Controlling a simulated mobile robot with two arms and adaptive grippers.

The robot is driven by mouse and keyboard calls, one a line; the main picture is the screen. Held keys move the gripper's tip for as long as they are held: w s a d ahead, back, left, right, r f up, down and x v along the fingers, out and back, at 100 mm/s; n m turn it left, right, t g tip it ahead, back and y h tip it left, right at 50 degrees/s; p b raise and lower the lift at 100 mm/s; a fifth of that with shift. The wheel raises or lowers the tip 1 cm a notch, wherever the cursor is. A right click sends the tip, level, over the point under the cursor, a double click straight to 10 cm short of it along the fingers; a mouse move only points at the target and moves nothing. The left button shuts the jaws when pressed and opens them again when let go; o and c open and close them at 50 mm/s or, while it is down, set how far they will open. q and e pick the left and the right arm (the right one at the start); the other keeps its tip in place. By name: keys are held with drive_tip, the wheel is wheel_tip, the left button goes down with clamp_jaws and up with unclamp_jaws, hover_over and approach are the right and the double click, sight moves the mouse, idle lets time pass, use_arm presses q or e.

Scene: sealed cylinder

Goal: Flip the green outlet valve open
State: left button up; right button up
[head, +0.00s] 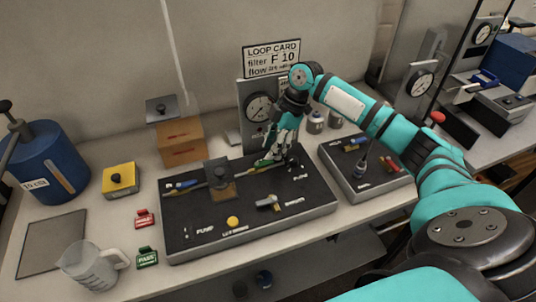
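The green valve handle (264,162) sits near the back of the black panel (200,240), right of its middle. My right gripper (279,158) reaches down over the panel with its fingertips at or just beside the green handle. I cannot tell whether the fingers touch it, or how far apart they are. Part of the handle's right end is hidden by the fingers. A blue handle (187,184) lies on the same line at the panel's left. My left gripper is not in view.
A gauge (258,108) and the loop card (271,57) stand behind the panel. A second black panel (365,185) is to the right. A clear jug (88,265), blue cylinder (50,160) and yellow box (121,179) stand at left.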

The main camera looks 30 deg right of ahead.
drive_tip(key=v, duration=0.8)
idle(0.4)
